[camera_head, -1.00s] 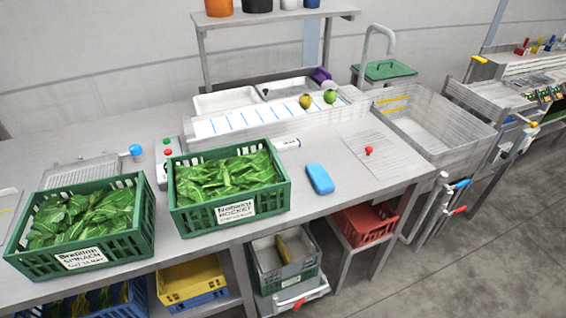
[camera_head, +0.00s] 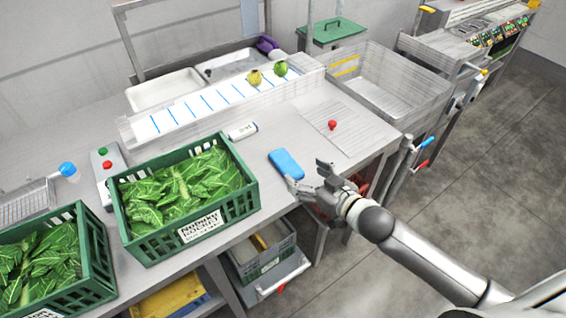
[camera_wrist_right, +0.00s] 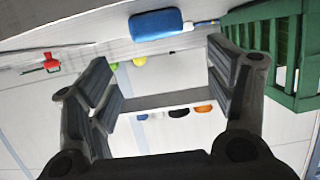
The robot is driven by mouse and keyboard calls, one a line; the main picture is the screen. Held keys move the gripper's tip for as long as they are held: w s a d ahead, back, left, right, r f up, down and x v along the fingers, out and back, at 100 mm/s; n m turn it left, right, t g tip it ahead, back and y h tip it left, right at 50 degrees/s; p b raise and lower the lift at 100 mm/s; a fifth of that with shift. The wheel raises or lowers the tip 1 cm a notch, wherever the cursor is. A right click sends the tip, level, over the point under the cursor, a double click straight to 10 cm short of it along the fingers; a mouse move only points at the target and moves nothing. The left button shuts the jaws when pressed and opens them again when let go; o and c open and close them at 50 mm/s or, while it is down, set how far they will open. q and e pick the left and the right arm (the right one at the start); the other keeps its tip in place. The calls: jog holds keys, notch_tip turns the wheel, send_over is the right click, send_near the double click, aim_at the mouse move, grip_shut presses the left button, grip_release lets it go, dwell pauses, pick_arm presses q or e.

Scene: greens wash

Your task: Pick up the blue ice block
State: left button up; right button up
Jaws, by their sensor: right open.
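The blue ice block (camera_head: 287,164) lies flat on the steel table near its front edge, right of the green rocket crate. My right gripper (camera_head: 309,176) reaches in from the lower right. It is open and empty, just right of the block and near the table edge; whether it touches the block cannot be told. In the right wrist view the blue block (camera_wrist_right: 156,24) shows at the top, beyond the open fingers (camera_wrist_right: 160,85) and not between them. My left gripper is not in view.
The green rocket crate (camera_head: 133,231) stands left of the block. A white labelled object (camera_head: 243,131) lies behind it. A red-knobbed item (camera_head: 332,125) sits on the ribbed board (camera_head: 345,140) to the right. The table between these is clear.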

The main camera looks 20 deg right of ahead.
aim_at(287, 163)
jog(key=shift+f+p+x, duration=0.15)
jog(key=shift+p+x, duration=0.2)
jog(key=shift+x, duration=1.65)
jog(key=shift+f+p+x, duration=0.1)
jog(key=shift+p+x, duration=0.25)
jog(key=shift+x, duration=1.65)
jog(key=shift+s, duration=0.1)
jog(key=shift+c, duration=0.3)
jog(key=c, duration=1.2)
